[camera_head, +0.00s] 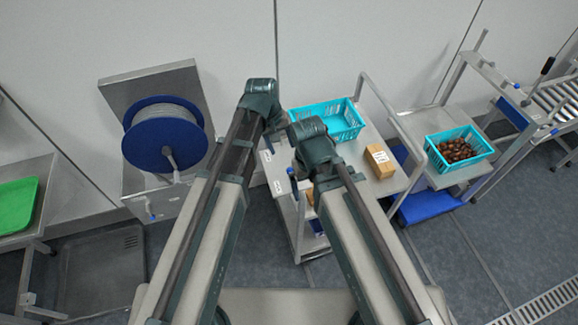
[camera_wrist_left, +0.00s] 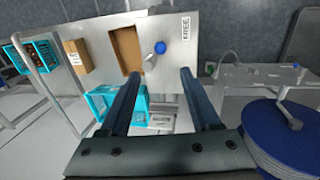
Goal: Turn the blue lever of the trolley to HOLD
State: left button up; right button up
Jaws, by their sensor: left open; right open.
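The steel trolley (camera_head: 352,157) stands in the middle of the head view. My left gripper (camera_wrist_left: 160,77) is open and empty.
A cyan crate (camera_head: 352,132) and a cardboard box (camera_head: 380,161) are on the trolley. A blue cable reel (camera_head: 146,146) stands left on a steel stand. A crate of dates (camera_head: 484,152) is on another table at right. A green tray (camera_head: 18,204) is far left.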

aim_at(290, 169)
pick_arm(q)
jog(key=f+b, duration=0.4)
jog(key=d+f+b, duration=0.1)
jog(key=f+b, duration=0.4)
jog(key=d+f+b, duration=0.1)
jog(key=f+b, duration=0.3)
jog(key=shift+w+d+f+b, duration=0.25)
jog(key=shift+w+f+b, duration=0.05)
jog(key=shift+w, duration=0.05)
grip_shut()
